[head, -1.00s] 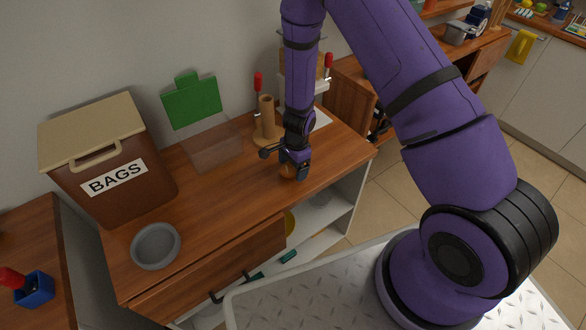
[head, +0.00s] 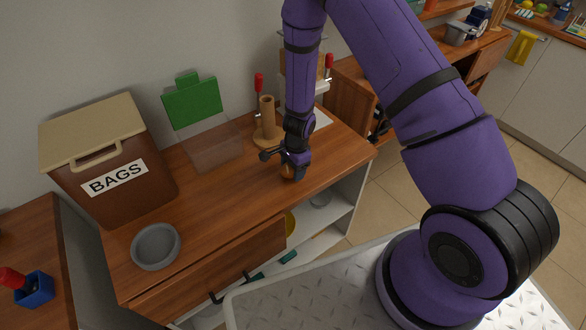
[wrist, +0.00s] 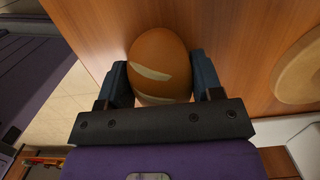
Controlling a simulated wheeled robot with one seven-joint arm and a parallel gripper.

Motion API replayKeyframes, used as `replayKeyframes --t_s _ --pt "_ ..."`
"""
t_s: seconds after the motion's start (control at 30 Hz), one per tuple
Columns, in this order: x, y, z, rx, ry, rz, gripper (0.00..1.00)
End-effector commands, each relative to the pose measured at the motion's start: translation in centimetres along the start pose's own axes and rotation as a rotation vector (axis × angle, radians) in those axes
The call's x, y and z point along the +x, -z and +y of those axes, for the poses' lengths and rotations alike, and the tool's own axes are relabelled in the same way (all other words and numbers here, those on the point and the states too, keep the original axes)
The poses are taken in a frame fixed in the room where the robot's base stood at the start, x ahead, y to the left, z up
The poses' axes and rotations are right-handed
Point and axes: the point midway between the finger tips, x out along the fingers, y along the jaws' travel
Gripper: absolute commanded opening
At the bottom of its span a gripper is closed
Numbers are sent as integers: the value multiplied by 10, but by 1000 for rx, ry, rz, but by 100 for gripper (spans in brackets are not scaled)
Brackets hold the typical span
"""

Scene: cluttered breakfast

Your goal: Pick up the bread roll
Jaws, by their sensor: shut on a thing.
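The bread roll (wrist: 158,58) is a rounded brown loaf with pale score marks. It sits between the two fingers of my gripper (wrist: 160,82) in the wrist view, and the gripper is shut on it. In the head view, my gripper (head: 293,172) is at the right part of the wooden counter (head: 215,200), and a bit of the roll (head: 287,171) shows there. The fingers cover the roll's sides. I cannot tell whether it touches the counter.
A wooden roll holder (head: 266,125) stands just behind my gripper. The counter between bowl and gripper is clear.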

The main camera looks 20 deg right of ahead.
Motion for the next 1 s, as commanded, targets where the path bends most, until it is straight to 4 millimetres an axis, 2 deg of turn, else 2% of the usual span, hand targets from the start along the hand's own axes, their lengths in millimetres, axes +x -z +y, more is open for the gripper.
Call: replayKeyframes --t_s 0.47,1.0 --pt "-36 -5 0 -2 2 1 37" --pt "-37 -21 70 4 -3 -4 37"
